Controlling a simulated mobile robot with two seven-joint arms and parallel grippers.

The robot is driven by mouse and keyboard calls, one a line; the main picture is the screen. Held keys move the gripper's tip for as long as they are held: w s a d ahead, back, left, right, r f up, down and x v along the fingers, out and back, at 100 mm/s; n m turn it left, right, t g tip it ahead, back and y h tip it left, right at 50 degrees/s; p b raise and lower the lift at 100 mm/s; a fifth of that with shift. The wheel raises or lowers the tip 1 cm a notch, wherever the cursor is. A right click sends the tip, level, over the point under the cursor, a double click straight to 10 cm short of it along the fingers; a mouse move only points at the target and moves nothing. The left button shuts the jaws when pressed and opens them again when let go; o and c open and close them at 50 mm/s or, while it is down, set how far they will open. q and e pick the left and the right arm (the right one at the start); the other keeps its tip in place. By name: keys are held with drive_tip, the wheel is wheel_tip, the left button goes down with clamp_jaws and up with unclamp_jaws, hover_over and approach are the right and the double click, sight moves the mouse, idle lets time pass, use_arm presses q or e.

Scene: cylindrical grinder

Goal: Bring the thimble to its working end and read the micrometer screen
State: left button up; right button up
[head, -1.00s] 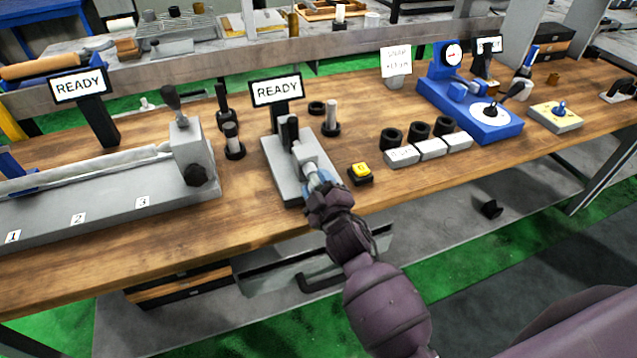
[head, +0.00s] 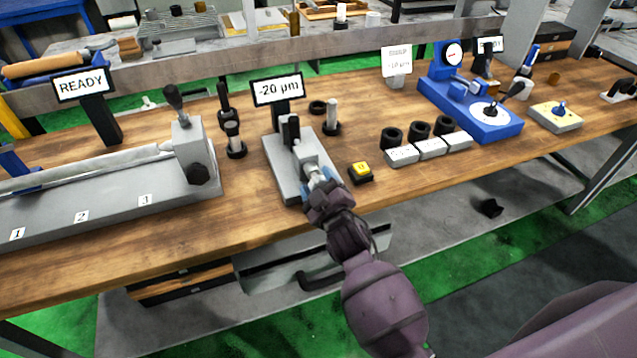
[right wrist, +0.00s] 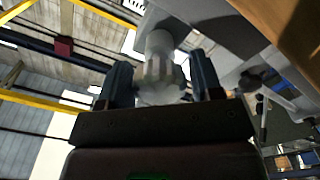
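The micrometer (head: 300,160) is a grey bench device on a flat base. Its screen (head: 278,90) on a black post reads "-20 µm". The pale ribbed thimble (head: 317,177) is at the device's near end. My right gripper (head: 320,181) is there with a blue finger on each side of it. In the right wrist view the thimble (right wrist: 161,82) stands between the two spread fingers, with narrow gaps on both sides, so the gripper looks open around it. My left gripper is not in view.
A yellow button box (head: 361,172) stands right of the micrometer. Dark rings (head: 419,131) and white labelled blocks (head: 431,148) lie further right, before a blue gauge stand (head: 470,105). Left is a long grey fixture (head: 100,205) with a READY screen (head: 81,85).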

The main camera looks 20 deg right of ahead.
drive_tip(key=shift+o, duration=0.8)
drive_tip(key=s, duration=1)
drive_tip(key=shift+s+d, duration=0.15)
drive_tip(key=shift+s, duration=0.25)
idle(0.5)
